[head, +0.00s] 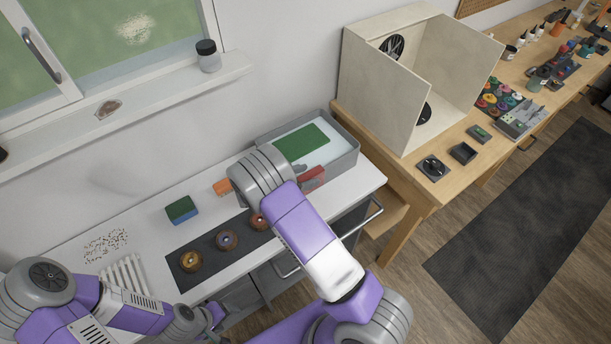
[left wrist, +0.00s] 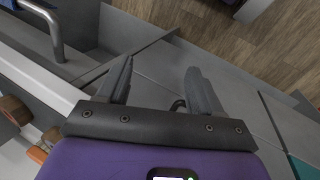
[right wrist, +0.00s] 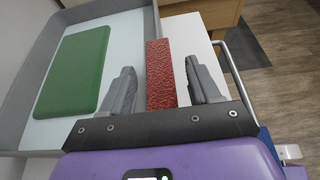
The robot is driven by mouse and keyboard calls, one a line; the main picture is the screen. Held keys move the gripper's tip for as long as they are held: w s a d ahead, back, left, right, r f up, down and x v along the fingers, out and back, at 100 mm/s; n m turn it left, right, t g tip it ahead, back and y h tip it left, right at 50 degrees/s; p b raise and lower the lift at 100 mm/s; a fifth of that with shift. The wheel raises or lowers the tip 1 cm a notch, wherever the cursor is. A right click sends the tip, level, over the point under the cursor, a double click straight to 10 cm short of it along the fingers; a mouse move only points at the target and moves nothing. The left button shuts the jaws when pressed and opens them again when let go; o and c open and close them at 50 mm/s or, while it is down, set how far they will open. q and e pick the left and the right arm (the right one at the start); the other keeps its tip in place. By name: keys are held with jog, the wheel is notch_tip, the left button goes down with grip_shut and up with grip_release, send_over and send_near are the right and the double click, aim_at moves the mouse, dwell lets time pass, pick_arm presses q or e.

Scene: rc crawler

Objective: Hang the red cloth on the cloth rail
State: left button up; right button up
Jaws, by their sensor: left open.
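The red cloth (head: 313,179) lies as a narrow strip along the near side of the grey tray. In the right wrist view the textured red cloth (right wrist: 161,95) runs between the fingers of my right gripper (right wrist: 159,65). Gaps show on both sides of the cloth, so the gripper looks open around it. My left gripper (left wrist: 160,68) is open and empty in front of the grey cabinet.
The grey tray (head: 345,162) holds a green slab (head: 301,142). A green-and-blue sponge (head: 181,210) and a dark mat (head: 205,283) with three round pieces lie on the white worktop. A wooden bench with an open box (head: 400,95) stands right. Floor in front is clear.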

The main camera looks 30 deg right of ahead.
jog(key=v, duration=0.7)
jog(key=shift+a+r+b, duration=0.2)
jog(key=shift+a+b, duration=0.05)
jog(key=shift+b, duration=0.05)
jog(key=shift+w, duration=0.15)
